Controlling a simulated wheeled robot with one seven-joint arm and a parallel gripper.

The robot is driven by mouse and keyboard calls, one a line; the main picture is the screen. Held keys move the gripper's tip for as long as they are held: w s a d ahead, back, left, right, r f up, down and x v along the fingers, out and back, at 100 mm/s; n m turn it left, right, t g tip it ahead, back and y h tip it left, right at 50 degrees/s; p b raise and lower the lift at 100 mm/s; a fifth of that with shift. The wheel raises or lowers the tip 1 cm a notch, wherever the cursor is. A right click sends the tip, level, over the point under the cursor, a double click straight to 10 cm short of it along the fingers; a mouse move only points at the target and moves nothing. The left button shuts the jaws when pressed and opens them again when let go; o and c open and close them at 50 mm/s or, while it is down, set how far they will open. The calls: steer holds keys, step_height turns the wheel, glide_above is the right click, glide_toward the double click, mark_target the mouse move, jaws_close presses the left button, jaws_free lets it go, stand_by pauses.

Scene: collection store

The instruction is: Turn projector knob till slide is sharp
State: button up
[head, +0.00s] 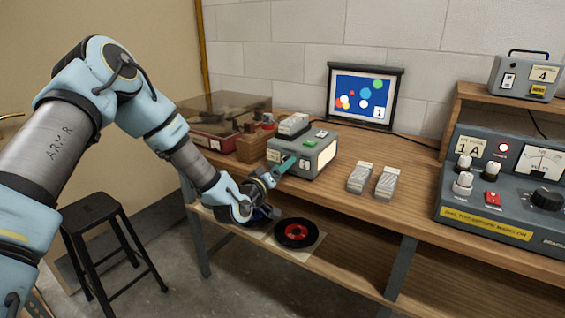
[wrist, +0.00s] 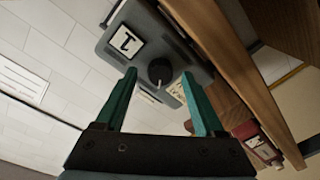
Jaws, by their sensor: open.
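The grey projector (head: 325,155) stands on the wooden bench, with a green button on top. In the wrist view its front (wrist: 112,62) bears a white label and a round black knob (wrist: 160,70). My gripper (head: 286,165) reaches to the projector's near side in the head view, where I cannot make out the knob. In the wrist view the teal fingers of my gripper (wrist: 158,73) are apart, with the knob between their tips; no contact is visible. The screen (head: 365,97) shows a slide of coloured discs on blue with a "1"; its fine sharpness is hard to judge.
Slide trays (head: 386,183) lie right of the projector. A record player (head: 212,137) and a wooden box (head: 252,147) stand left. A control console (head: 500,190) sits at right. A record (head: 297,233) lies on the lower shelf, and a black stool (head: 92,213) stands at left.

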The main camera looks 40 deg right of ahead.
steer(key=shift+w+d, duration=0.2)
steer(key=shift+d, duration=0.25)
jaws_close()
stand_by(0.3)
